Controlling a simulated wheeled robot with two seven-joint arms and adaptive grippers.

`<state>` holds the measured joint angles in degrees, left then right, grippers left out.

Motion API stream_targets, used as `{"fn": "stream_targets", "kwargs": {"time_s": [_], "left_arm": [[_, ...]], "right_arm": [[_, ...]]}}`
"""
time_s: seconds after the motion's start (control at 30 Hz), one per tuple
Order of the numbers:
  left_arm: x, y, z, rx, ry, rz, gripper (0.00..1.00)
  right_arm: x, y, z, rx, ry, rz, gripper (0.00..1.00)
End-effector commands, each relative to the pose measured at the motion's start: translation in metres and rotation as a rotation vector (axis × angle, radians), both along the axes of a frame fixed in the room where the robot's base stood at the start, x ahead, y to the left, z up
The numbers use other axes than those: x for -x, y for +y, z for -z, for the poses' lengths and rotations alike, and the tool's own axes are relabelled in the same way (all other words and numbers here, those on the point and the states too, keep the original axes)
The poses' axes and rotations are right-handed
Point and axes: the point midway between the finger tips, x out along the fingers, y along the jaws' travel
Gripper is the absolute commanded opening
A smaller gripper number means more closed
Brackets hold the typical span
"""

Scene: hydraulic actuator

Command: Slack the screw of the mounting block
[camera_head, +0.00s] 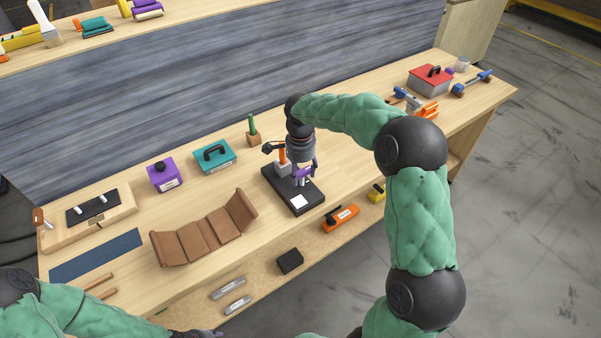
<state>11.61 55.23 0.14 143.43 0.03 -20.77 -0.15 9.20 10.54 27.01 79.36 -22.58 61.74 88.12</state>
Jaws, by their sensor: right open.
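A black base plate (281,194) with a white label lies in the middle of the workbench. On it stands a small grey mounting block (283,170) with an upright orange part (282,154) and a dark piece at its top left. The screw itself is too small or hidden to make out. My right gripper (304,174) points down over the plate, close to the right of the block; it is open. Whether it touches anything cannot be told. My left gripper (208,333) is at the bottom edge, mostly cut off, and its opening cannot be told.
A brown folding pouch (205,233), teal case (214,157) and purple box (164,176) stand left of the plate. A green-handled tool (252,129) stands behind. A red-lidded box (430,80) and blue and orange tools are at the right. A lower shelf holds an orange item (341,218).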

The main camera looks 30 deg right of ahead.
Motion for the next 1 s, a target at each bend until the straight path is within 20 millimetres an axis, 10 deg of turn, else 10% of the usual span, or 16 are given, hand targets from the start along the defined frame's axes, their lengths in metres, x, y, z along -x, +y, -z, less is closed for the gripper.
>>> {"fn": "stream_targets", "kwargs": {"time_s": [0.23, 0.43, 1.0], "left_arm": [[0.000, 0.000, 0.000, 0.000, 0.000, 0.000, 0.40], [0.000, 0.000, 0.000, 0.000, 0.000, 0.000, 0.40], [0.000, 0.000, -0.018, 0.000, 0.000, 0.000, 0.40]], "right_arm": [[0.000, 0.000, 0.000, 0.000, 0.000, 0.000, 0.57], [0.000, 0.000, 0.000, 0.000, 0.000, -0.001, 0.00], [0.001, -0.001, -0.002, 0.000, 0.002, -0.148, 0.00]]}}
